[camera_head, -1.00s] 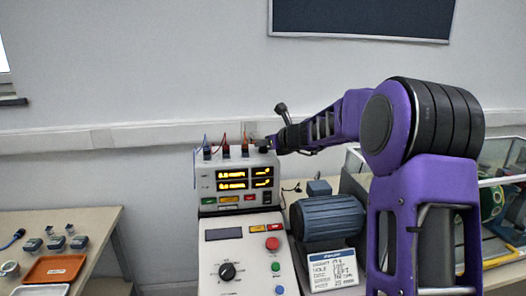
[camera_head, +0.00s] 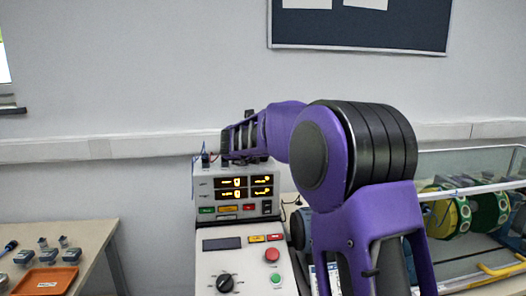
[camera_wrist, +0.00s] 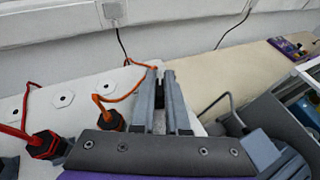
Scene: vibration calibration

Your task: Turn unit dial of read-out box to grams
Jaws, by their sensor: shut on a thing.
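The read-out box (camera_head: 203,182) is a pale box with lit amber displays, whose figures are too small to read, and coloured buttons below. In the head view my arm covers most of its top, so the unit dial and my fingertips are hidden there. In the wrist view my gripper (camera_wrist: 160,78) is shut over the box's white top (camera_wrist: 75,88), right of the orange-cabled plug (camera_wrist: 110,120). A narrow dark part shows between the fingers. It appears to be the unit dial, mostly hidden, and its setting cannot be read.
A red-cabled plug (camera_wrist: 43,145) stands left of my gripper. A control panel (camera_head: 245,270) with a black knob and red and green buttons is below the box. A glass-walled case (camera_head: 465,165) is at right. An orange tray (camera_head: 48,280) is on the left table.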

